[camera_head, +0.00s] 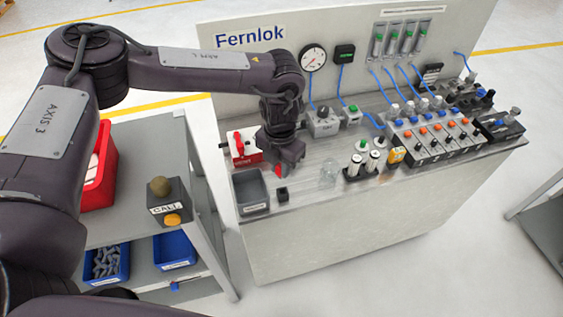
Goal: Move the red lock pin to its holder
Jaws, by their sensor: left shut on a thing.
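My left gripper (279,172) reaches down over the left part of the bench and is shut on the red lock pin (278,170). Only a small red part of the pin shows beside the dark fingers; the rest is hidden. A small black block with a dark top (282,194), possibly the holder, stands on the bench just in front of the gripper. I cannot tell whether the pin touches anything below it. My right gripper is not in view.
A grey bin (250,193) stands left of the black block, and a red-and-white unit (243,148) stands behind it. A clear glass-like object (328,174) and several capped cylinders (364,160) are to the right. The back panel (245,70) carries a gauge (313,58).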

